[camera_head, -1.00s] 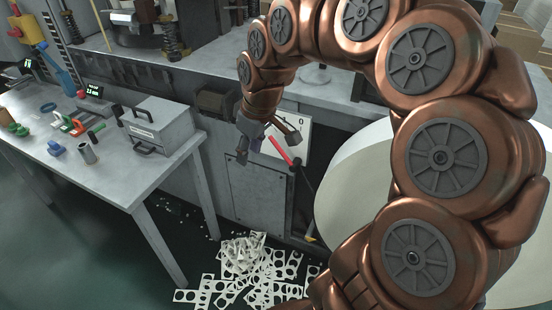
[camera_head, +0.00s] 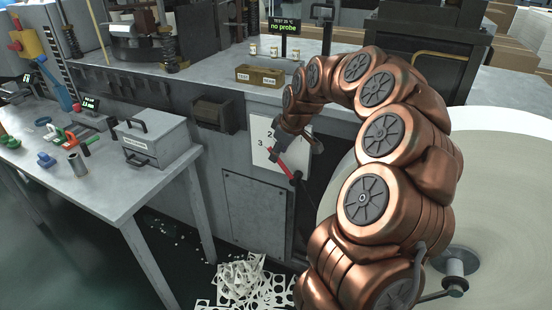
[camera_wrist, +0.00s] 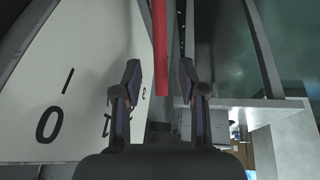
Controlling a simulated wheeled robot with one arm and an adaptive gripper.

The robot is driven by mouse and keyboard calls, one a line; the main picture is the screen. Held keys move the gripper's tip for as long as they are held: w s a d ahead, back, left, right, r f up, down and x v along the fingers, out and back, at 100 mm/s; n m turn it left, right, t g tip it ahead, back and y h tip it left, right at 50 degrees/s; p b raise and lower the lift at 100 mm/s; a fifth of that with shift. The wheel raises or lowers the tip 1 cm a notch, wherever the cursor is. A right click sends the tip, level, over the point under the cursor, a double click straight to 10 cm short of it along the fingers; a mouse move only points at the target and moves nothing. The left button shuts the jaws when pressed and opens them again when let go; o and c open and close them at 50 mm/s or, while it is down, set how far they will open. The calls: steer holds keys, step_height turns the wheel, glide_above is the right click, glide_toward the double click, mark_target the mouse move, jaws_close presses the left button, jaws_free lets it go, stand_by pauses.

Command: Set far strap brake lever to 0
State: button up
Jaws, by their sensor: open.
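The brake lever has a red handle (camera_head: 284,167), tilted up to the left in front of a white number plate (camera_head: 262,156) on the machine's front. In the wrist view the red handle (camera_wrist: 160,45) comes down from the top edge, between the two fingers in the picture. My gripper (camera_head: 276,151) is at the handle's upper end, fingers apart; it also shows in the wrist view (camera_wrist: 159,76). I cannot tell whether a finger touches the handle. The plate (camera_wrist: 75,85) fills the left of the wrist view, with a 0 and a tick mark.
A grey table (camera_head: 120,190) with a grey box (camera_head: 155,142) and small tools stands at the left. A large pale round disc (camera_head: 500,170) is at the right, behind my arm. Punched metal scrap (camera_head: 245,280) lies on the floor below. A dark box (camera_head: 213,115) juts out left of the plate.

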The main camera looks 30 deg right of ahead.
steer(key=shift+x, duration=1.8)
steer(key=shift+c, duration=0.3)
jaws_close()
steer(key=shift+s, duration=0.1)
